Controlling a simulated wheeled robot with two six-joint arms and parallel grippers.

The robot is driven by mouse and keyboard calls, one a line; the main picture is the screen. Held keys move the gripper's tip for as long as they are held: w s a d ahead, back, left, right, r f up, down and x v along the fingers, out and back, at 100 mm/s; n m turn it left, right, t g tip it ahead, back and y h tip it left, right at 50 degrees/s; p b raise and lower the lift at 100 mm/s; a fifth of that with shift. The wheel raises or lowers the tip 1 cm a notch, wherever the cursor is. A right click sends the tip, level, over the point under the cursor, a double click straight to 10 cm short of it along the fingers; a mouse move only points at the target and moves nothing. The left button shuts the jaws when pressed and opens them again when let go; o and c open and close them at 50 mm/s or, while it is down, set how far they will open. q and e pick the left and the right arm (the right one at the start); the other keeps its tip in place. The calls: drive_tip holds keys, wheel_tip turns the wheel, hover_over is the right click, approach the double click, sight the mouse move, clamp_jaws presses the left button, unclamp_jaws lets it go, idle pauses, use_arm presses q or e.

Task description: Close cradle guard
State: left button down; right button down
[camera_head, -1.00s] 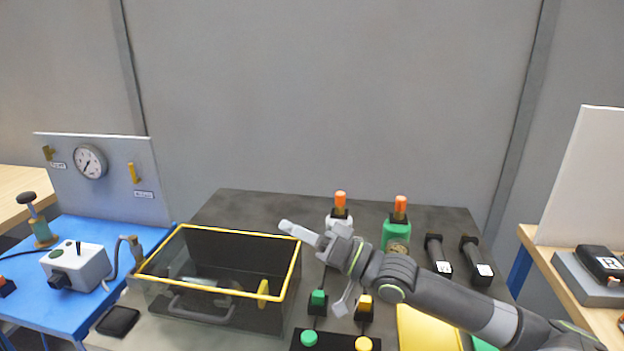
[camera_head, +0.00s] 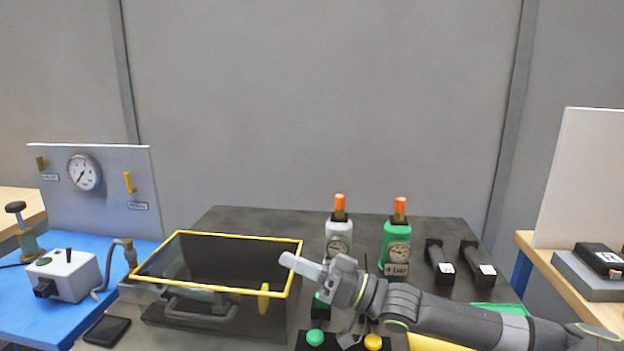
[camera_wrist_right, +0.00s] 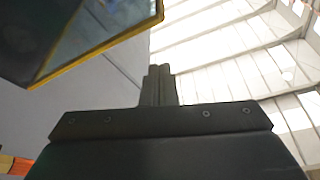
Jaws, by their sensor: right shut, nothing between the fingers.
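The cradle guard (camera_head: 215,290) is a clear, dark-tinted box with a yellow rim (camera_head: 240,237), on the left half of the dark table. A grey handle is on its near side, and its yellow-edged opening faces up. My right gripper (camera_head: 288,261) is shut and empty, its tip at the guard's right end, overlapping the yellow rim in the head view. I cannot tell whether they touch. In the right wrist view the closed fingers (camera_wrist_right: 160,84) point up, and the guard's yellow-edged panel (camera_wrist_right: 85,45) is at upper left, apart from them. My left gripper is out of view.
A white bottle (camera_head: 338,232) and a green bottle (camera_head: 397,248) with orange tops stand behind my right arm. Two black handles (camera_head: 440,262) lie right of them. A green button (camera_head: 315,338) and a yellow button are at the front. A blue bench (camera_head: 60,320) is at left.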

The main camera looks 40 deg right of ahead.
use_arm(q)
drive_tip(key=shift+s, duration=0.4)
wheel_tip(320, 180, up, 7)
drive_tip(key=p, duration=0.7)
drive_tip(key=shift+p, duration=0.4)
